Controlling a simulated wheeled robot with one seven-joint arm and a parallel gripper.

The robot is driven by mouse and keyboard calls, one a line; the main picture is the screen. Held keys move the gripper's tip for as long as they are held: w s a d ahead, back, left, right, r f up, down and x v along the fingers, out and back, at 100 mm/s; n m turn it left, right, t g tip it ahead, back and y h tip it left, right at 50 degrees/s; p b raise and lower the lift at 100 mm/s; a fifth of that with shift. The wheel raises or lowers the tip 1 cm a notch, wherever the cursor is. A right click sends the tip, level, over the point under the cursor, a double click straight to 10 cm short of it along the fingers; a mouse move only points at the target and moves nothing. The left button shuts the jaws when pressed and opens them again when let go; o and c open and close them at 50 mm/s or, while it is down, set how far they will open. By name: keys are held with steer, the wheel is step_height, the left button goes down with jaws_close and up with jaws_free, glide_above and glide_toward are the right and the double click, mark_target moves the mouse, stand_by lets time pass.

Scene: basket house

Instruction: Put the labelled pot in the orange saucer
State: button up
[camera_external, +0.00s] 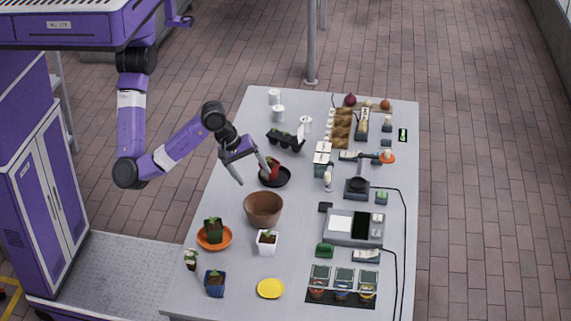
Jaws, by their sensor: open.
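The orange saucer (227,244) is on the left side of the table, with a dark pot holding a green plant (213,229) standing in it. A red pot with a plant (273,168) stands in a black saucer (284,181). A white pot with a plant (267,245) and a blue pot with a plant (215,287) stand nearer the front. I cannot make out which pot bears the label. My gripper (252,176) is open beside the red pot, one finger close to it and the other to its left. Whether a finger touches it I cannot tell.
A large empty brown pot (262,209) stands between the black saucer and the white pot. A small plant (191,259) and a yellow saucer (270,288) are at the front.

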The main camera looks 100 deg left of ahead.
steer(key=w+a+r+m+t+y, duration=0.1)
steer(key=w+a+r+m+t, duration=0.25)
steer(key=a, duration=0.35)
steer(key=w+a+r+m+t+y, duration=0.2)
steer(key=a+m+t, duration=0.25)
steer(key=a, duration=0.25)
steer(key=w+a+r+m+t+y, duration=0.1)
steer(key=w+a+r+m+t, duration=0.2)
steer(key=a+m, duration=0.3)
steer(key=s+f+m+h, duration=0.5)
steer(key=s+f+m, duration=0.3)
steer(key=s+f, duration=0.5)
steer(key=s+d, duration=0.2)
steer(key=s, duration=0.8)
steer(key=s+d+r+n+g, duration=0.1)
steer(key=s+d, duration=0.2)
steer(key=s, duration=0.8)
steer(key=shift+d+r, duration=0.2)
stand_by(2.4)
